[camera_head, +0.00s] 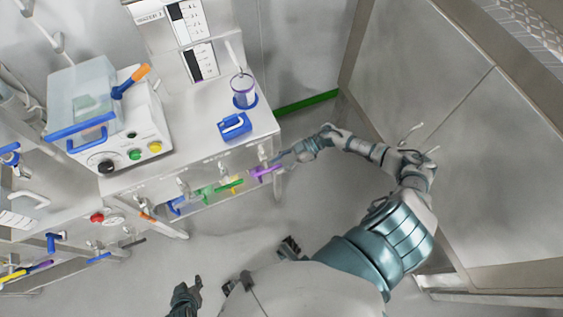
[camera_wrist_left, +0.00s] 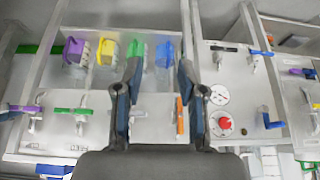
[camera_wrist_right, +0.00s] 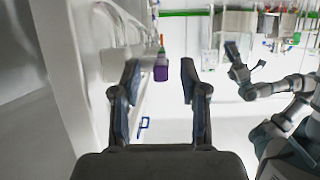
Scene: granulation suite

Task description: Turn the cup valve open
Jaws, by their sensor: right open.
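A clear cup (camera_head: 243,91) stands on the bench; I cannot tell which valve is the cup's. My right gripper (camera_head: 279,158) is open beside the purple handle. In the right wrist view a purple piece (camera_wrist_right: 161,70) shows between the open fingers (camera_wrist_right: 158,75); contact cannot be told. My left gripper (camera_head: 187,293) is low in the head view; its fingers (camera_wrist_left: 160,68) are open and empty.
A blue-handled item (camera_head: 235,126) lies near the bench edge. A control box (camera_head: 125,127) with knobs stands further left. Coloured containers, including a yellow one (camera_wrist_left: 106,52), show in the left wrist view. The floor (camera_head: 225,236) before the bench looks clear.

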